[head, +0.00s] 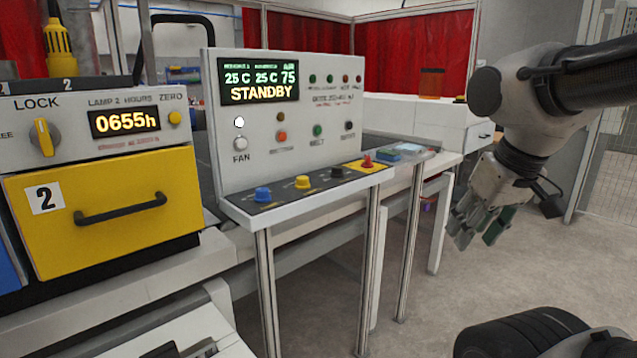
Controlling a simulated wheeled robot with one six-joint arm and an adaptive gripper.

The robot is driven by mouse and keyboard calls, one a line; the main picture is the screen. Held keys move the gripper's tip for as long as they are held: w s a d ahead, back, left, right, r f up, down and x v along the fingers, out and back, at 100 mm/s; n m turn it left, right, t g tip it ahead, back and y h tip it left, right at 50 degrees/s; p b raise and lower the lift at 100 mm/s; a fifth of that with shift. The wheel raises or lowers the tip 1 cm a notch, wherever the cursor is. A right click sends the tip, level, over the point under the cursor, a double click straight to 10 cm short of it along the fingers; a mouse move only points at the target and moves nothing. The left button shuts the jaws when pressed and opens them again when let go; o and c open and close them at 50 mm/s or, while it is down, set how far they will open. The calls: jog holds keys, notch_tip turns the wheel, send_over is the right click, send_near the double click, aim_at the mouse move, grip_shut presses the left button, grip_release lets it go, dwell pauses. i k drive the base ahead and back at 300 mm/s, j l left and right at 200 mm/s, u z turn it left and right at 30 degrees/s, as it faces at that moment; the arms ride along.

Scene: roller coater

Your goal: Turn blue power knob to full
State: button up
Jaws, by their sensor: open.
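The blue knob (263,194) sits at the left end of the sloped lower ledge of the control panel (225,150) in the head view. Its pointer direction is too small to tell. A yellow knob (303,182) and a black knob (337,172) stand to its right on the same ledge. The panel's display (259,83) reads 25 C, 25 C, 75 and STANDBY. My gripper (472,238) is open and empty, pointing down, well to the right of the panel and apart from it.
A red button on a yellow plate (367,161) is at the ledge's right end. A yellow drawer (105,205) with a black handle is at left, under a lamp box (85,125) reading 0655h. Metal legs (372,260) support the panel. Open floor (420,300) lies below my gripper.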

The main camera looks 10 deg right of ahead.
aim_at(261, 195)
jog(key=i+l+u, duration=0.45)
jog(key=i+l, duration=0.45)
jog(key=l, duration=0.1)
